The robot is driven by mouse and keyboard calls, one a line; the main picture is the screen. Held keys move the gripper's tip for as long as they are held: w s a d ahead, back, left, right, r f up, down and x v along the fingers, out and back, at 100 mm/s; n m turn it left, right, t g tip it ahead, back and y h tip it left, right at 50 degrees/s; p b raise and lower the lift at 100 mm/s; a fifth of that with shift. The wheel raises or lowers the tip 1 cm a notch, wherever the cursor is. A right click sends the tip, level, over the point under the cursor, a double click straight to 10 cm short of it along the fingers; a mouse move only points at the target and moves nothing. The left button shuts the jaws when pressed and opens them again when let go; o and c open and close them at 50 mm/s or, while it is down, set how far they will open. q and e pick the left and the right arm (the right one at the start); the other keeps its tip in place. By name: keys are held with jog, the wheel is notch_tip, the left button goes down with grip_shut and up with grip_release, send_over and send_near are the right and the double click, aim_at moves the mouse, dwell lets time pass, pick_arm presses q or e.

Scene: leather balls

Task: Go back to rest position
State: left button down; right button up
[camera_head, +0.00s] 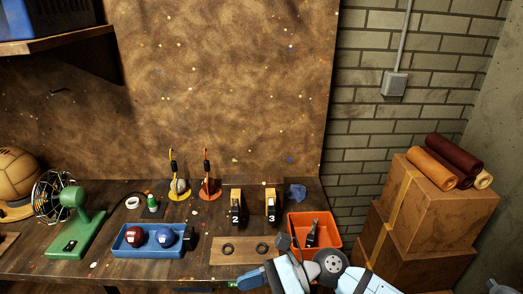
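My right arm comes in at the bottom right, with white and pale blue links and a round dark joint. Its gripper (267,262) is low in the picture, in front of the wooden board with two dark rings (240,257) and left of the orange bin (325,219). The fingers are partly cut off and overlapped, so I cannot tell whether they are open or shut. No ball shows clearly between them. My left gripper is not in view. A dark red ball (133,238) and a blue ball (165,238) lie in the blue tray (148,251).
A green fan (72,225) and a large leather ball (15,175) stand at the left. Yellow (179,190) and red (209,188) stands and numbered tools (236,207) are at the back. Boxes (440,205) with leather rolls (447,163) stand right of the bench.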

jog(key=w+d+f+m+t+p, duration=0.15)
jog(key=d+m+t, duration=0.25)
jog(key=m+t, duration=0.85)
jog(key=w+d+m+t, duration=0.2)
jog(key=d+m+t, duration=0.35)
jog(key=m, duration=1.25)
jog(key=s+d+f+m+t+h, duration=0.2)
jog(key=d+f+m+h, duration=0.3)
jog(key=f+m+h, duration=0.5)
jog(key=s+d+f+m+g+h+p, duration=0.1)
jog(key=s+d+f+m+g, duration=0.4)
jog(key=m, duration=0.7)
jog(key=s+d+f+h, duration=0.1)
jog(key=s+d+f, duration=0.1)
jog(key=s+f, duration=0.2)
jog(key=shift+s+f+m+h, duration=0.25)
jog(key=shift+s+m+h, duration=0.1)
jog(key=shift+s, duration=0.55)
